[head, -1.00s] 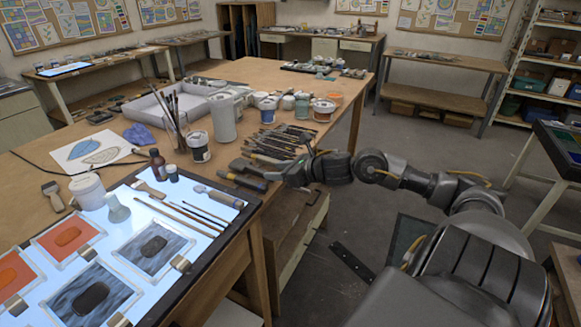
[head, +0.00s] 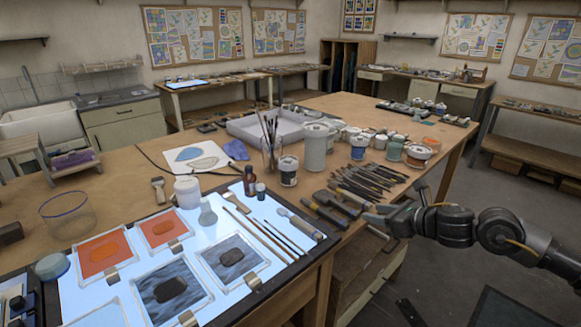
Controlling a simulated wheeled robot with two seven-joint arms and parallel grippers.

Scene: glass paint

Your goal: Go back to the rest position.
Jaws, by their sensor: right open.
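My right gripper (head: 378,215) is at the right edge of the wooden worktable (head: 330,105), beside the hand tools there. Its arm comes in from the right. Its jaws are open and I see nothing held in them. It is too small to tell whether it touches a tool. My left gripper is not in view.
A lit panel (head: 245,310) with orange and grey glass panes and brushes lies at the front left. Dark tools (head: 368,182), a brush jar (head: 271,152) and paint pots (head: 417,155) crowd the table's right side. Open floor (head: 500,190) lies to the right.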

